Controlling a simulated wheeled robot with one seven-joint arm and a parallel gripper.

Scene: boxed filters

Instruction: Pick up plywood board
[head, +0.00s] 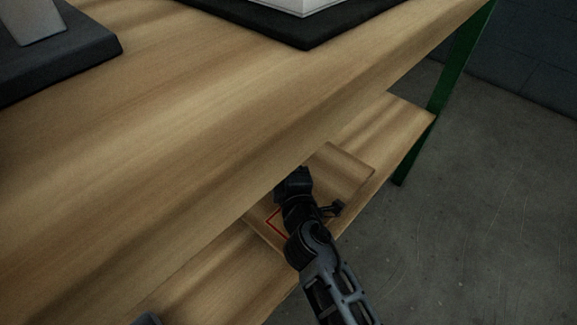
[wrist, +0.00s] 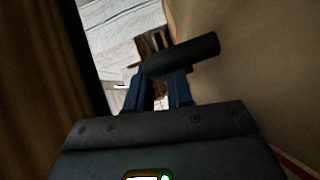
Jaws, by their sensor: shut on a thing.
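The plywood board (head: 343,171) is a thin light-brown panel with a red line on it. In the head view it is at the lower shelf, under the bench top's front edge, partly hidden by my arm. In the wrist view its face (wrist: 262,75) fills the right side, with red lines near its edges. A dark round bar (wrist: 185,54) stands out from that side and looks like the board's handle. My gripper (wrist: 168,82) has its blue fingers shut on this bar. In the head view my gripper (head: 293,181) is over the board, its fingertips hidden.
The wooden bench top (head: 180,120) overhangs close above my arm. The lower shelf (head: 398,122) extends right toward a green leg (head: 440,110). Dark bases stand on the top. Concrete floor (head: 470,230) lies open at the right.

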